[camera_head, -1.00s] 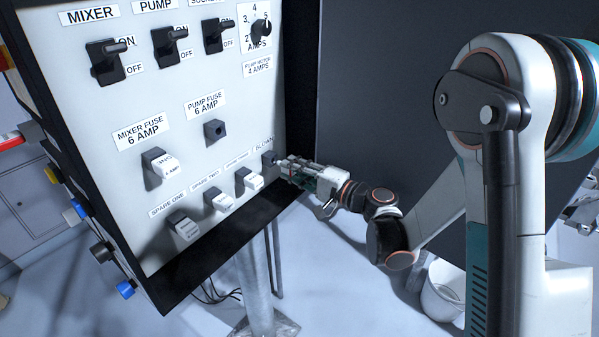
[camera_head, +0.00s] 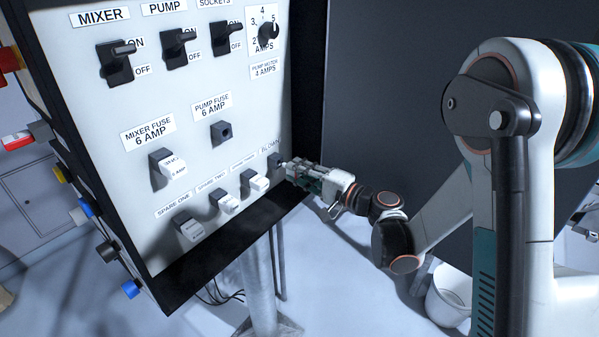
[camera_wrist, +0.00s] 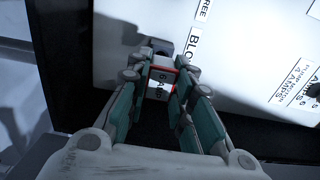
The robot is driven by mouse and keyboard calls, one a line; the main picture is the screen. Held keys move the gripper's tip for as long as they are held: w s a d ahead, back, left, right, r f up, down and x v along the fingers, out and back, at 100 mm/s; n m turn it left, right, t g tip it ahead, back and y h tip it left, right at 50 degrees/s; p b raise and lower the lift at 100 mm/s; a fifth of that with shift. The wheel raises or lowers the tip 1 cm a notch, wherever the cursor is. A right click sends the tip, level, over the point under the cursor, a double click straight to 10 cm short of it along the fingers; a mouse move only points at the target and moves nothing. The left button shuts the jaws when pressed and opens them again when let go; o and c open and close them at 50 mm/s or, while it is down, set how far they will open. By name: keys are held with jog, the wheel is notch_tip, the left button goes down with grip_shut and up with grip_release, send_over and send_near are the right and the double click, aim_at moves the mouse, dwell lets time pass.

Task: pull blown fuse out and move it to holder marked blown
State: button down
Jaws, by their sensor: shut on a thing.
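The fuse (camera_wrist: 160,82) is a pale block lettered 6 AMP with a red edge. In the wrist view it sits between the fingers of my gripper (camera_wrist: 160,74), which is shut on it. The dark holder marked BLOWN (camera_head: 276,160) is right in front of the fuse; it also shows in the wrist view (camera_wrist: 160,46). I cannot tell how far the fuse sits in it. In the head view my gripper (camera_head: 286,168) is at this holder, at the panel's lower right. The pump fuse holder (camera_head: 221,132) is empty.
The mixer fuse (camera_head: 172,166) sits in its holder. Spare fuses (camera_head: 228,203) fill the row left of the BLOWN holder, close to my gripper. Switches (camera_head: 118,63) and a dial (camera_head: 268,35) are higher on the panel. A white bucket (camera_head: 449,298) stands on the floor.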

jog(key=shift+x, duration=1.75)
dwell(0.7)
jog(key=c, duration=1.3)
grip_release()
jog(key=shift+c, duration=0.2)
jog(key=shift+o, duration=0.6)
jog(key=o, duration=0.4)
jog(key=shift+c, duration=0.2)
jog(key=shift+s+d, duration=0.1)
jog(key=shift+d, duration=0.05)
jog(key=shift+v, duration=2.85)
jog(key=v, duration=1.2)
